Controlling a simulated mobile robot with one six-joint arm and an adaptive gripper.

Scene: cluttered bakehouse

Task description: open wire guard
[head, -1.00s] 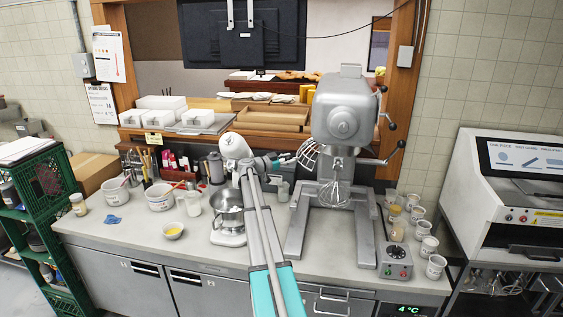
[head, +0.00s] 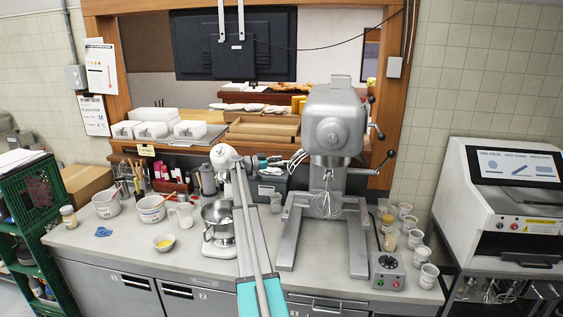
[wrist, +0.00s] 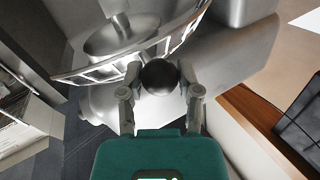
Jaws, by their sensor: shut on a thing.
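In the wrist view the guard (wrist: 108,73) is a curved slotted band in front of the mixer's metal parts. My gripper (head: 286,161) is at the guard's left end. In the wrist view my gripper's fingers are shut on a dark round knob (wrist: 159,76) beside the band. My arm hides part of the counter.
A small white mixer with a bowl (head: 218,213) stands close left of my arm. Cups (head: 416,238) and a control box (head: 387,270) sit to the right of the large mixer. Boxes (head: 263,129) line the shelf behind.

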